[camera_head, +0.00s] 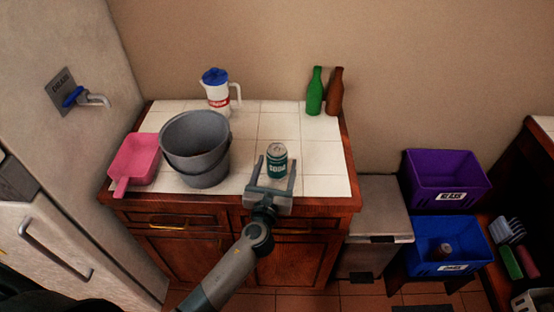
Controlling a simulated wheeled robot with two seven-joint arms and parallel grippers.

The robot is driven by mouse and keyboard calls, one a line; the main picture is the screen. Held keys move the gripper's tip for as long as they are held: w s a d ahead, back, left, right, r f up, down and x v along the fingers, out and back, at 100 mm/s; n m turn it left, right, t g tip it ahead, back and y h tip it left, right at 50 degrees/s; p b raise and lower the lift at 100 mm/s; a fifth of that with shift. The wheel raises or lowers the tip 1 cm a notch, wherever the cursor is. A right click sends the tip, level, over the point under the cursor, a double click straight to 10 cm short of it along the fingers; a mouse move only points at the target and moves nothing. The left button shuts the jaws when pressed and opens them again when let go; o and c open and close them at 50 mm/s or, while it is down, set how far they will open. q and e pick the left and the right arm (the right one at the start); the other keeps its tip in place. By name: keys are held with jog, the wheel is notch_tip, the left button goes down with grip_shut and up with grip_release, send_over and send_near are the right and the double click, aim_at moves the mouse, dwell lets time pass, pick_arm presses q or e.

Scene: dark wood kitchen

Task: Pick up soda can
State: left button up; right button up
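The green soda can (277,163) with a silver top stands upright on the white tiled counter (320,172), near its front edge. My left gripper (274,170) reaches in from the front with its two fingers spread, one on each side of the can. A small gap shows between the left finger and the can. The right finger is very close to the can, and I cannot tell if it touches. The gripper's palm is in front of the can's base. My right gripper is not in view.
Grey stacked buckets (195,145) and a pink dustpan (134,160) stand to the left of the can. A white pitcher (217,92), a green bottle (315,92) and a brown bottle (335,92) stand behind. Purple (447,182) and blue (446,248) bins are at right.

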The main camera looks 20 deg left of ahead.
aim_at(275, 163)
pick_arm(q)
jog(key=shift+w+a+f, duration=0.1)
jog(key=shift+w, duration=0.45)
jog(key=c, duration=1.2)
jog(key=shift+r, duration=0.25)
jog(key=shift+r+p, duration=0.5)
jog(key=shift+r, duration=1.25)
jog(key=shift+w+d+r+b, duration=0.1)
jog(key=shift+d+r+b, duration=0.2)
jog(key=shift+d+r, duration=1.25)
jog(key=shift+s+d+r+b, duration=0.1)
jog(key=shift+d+r+b, duration=0.5)
jog(key=shift+d, duration=1.7)
jog(key=shift+w+d+r+b, duration=0.1)
jog(key=shift+d+r, duration=1.25)
jog(key=shift+d, duration=0.6)
